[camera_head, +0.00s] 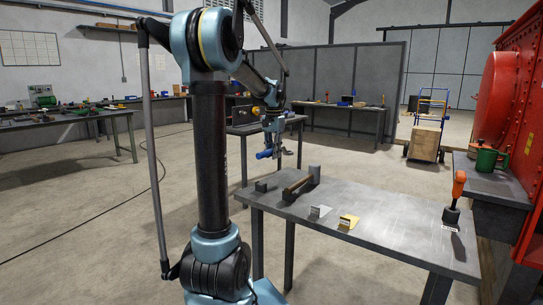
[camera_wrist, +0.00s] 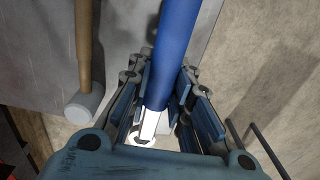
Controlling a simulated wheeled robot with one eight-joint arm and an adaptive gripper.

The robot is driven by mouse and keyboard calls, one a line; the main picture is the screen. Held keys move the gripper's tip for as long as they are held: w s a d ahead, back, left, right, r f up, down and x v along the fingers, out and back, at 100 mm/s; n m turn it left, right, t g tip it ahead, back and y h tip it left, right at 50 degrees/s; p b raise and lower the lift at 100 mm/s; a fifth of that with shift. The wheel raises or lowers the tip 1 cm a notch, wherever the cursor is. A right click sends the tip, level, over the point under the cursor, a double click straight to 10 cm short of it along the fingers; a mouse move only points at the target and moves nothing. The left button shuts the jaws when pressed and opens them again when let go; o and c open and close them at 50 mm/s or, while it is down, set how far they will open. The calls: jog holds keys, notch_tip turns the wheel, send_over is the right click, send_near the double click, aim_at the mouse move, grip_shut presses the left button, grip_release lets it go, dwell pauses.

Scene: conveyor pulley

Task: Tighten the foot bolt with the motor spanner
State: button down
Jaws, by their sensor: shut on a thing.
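My gripper (camera_head: 281,142) hangs from my raised arm above the far left edge of the grey table (camera_head: 385,222). It is shut on a tool with a blue handle (camera_head: 264,154), which I take to be the motor spanner. In the wrist view, the blue handle (camera_wrist: 177,40) runs between the fingers of my gripper (camera_wrist: 163,92) and ends in a bright metal part near the palm. The tool's far end lies outside that view. I cannot make out the foot bolt in either view.
A mallet with a wooden handle (camera_head: 298,187) lies on the table near the gripper; its pale head (camera_wrist: 86,105) shows in the wrist view. Small cards and an orange-handled tool (camera_head: 458,190) are also there.

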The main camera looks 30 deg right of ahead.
jog(key=s+a+r, duration=0.6)
jog(key=s+r, duration=0.4)
jog(key=shift+s+a, duration=0.3)
dwell(1.4)
jog(key=shift+w, duration=0.1)
